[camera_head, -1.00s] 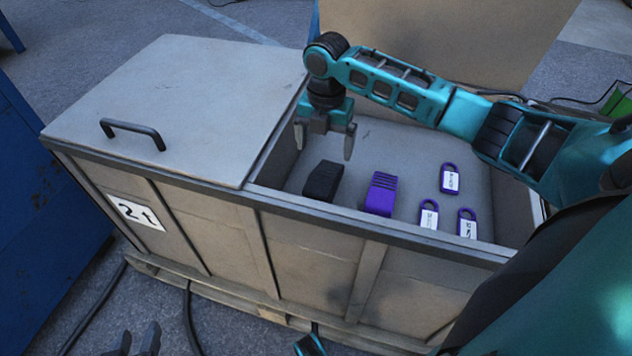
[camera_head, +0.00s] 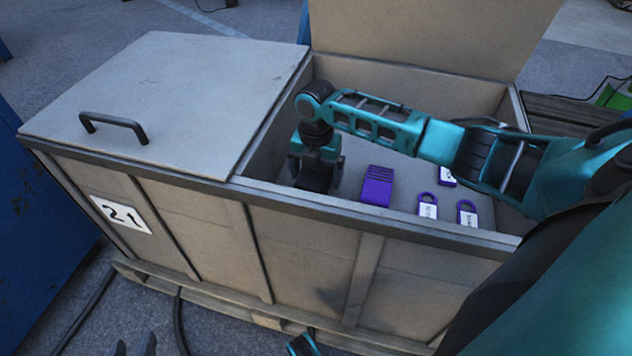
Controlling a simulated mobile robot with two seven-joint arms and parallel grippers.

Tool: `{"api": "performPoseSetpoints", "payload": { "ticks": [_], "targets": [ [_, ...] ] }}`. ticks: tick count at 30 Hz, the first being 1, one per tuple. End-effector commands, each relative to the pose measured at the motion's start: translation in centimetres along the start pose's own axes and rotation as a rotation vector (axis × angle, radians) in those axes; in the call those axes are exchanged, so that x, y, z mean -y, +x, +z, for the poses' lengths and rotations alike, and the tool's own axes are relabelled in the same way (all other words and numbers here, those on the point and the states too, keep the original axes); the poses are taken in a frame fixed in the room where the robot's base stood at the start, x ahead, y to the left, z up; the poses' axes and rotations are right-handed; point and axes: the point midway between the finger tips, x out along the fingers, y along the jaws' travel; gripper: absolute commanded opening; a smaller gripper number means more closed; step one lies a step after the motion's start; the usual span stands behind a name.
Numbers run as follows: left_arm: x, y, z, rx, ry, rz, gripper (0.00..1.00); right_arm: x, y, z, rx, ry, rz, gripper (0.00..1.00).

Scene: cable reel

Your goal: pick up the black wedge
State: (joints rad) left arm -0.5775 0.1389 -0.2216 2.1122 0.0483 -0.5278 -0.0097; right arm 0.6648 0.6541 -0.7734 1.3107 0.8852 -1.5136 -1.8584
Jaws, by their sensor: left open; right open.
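The black wedge (camera_head: 313,181) lies on the floor of the open right part of the crate, by the front wall and mostly hidden by my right gripper. My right gripper (camera_head: 316,172) points down over it, open, with one finger on each side of the wedge. I cannot tell whether the fingers touch it. My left gripper (camera_head: 134,347) shows only its fingertips at the bottom left edge, open and empty, outside the crate.
A purple ribbed wedge (camera_head: 377,186) lies right of the black one. Several purple padlocks with white labels (camera_head: 428,206) lie further right. The crate's front wall (camera_head: 300,240) and closed left lid (camera_head: 170,90) with a black handle (camera_head: 113,126) border the opening.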

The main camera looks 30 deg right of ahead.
Motion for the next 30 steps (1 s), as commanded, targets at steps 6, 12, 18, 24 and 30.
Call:
{"api": "performPoseSetpoints", "payload": {
  "ticks": [6, 12, 18, 24, 30],
  "targets": [
    [-0.11, -0.04, -0.06, 0.001, 0.000, 0.002, 0.42, -0.01, -0.11, -0.01, 0.000, 0.000, 0.000, 0.85],
    [-0.11, -0.04, 0.27, 0.007, 0.001, 0.002, 0.42, 0.00, -0.12, 0.00, 0.000, 0.001, 0.000, 0.66],
    [-0.08, -0.08, 0.38, 0.008, 0.005, 0.002, 0.42, 0.02, -0.12, 0.00, 0.000, 0.001, 0.000, 0.47],
    [-0.06, -0.09, 0.42, 0.009, 0.006, 0.002, 0.42, 0.03, -0.12, 0.01, 0.000, 0.001, 0.000, 0.28],
    [-0.05, -0.10, 0.43, 0.009, 0.006, 0.002, 0.42, -0.04, -0.26, 0.07, 0.001, 0.002, 0.002, 0.13]
  ]
}}
